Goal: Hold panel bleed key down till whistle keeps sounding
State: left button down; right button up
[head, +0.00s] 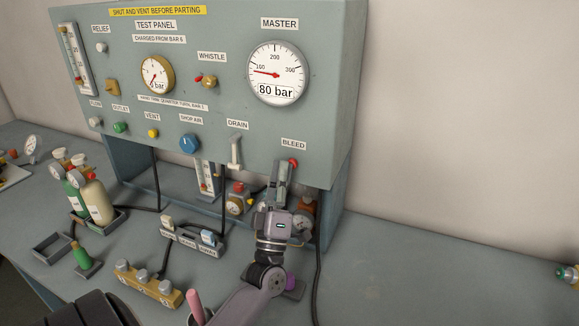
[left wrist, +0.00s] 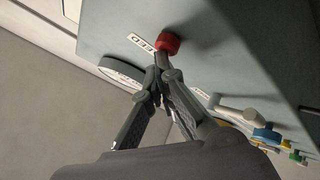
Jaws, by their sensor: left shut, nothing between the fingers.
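The grey test panel (head: 222,110) stands upright on the bench. The bleed key (head: 293,162) is a red knob under the BLEED label at the panel's lower right. In the left wrist view the red bleed key (left wrist: 169,42) is just beyond my fingertips. My left gripper (head: 284,168) is shut with nothing between its fingers, its tips pointing up at the key. It also shows in the left wrist view (left wrist: 163,72); I cannot tell whether the tips touch the key. The whistle (head: 208,81) has a small red part at the panel's middle. My right gripper is not in view.
The master gauge (head: 277,73) reads 80 bar. The white drain lever (head: 235,153) and blue shop air knob (head: 190,143) are left of my gripper. Two small cylinders (head: 95,200) stand at left. A yellow block (head: 148,284) lies in front. The bench at right is mostly clear.

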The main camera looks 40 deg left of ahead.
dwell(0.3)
pick_arm(q)
jog(key=shift+s+d+f, duration=0.1)
jog(key=shift+s+d, duration=0.15)
jog(key=shift+s, duration=0.6)
jog(key=s, duration=0.1)
jog(key=s+d, duration=0.1)
jog(key=s, duration=0.1)
jog(key=s+p, duration=0.1)
jog(key=shift+s+d, duration=0.25)
jog(key=shift+s, duration=0.15)
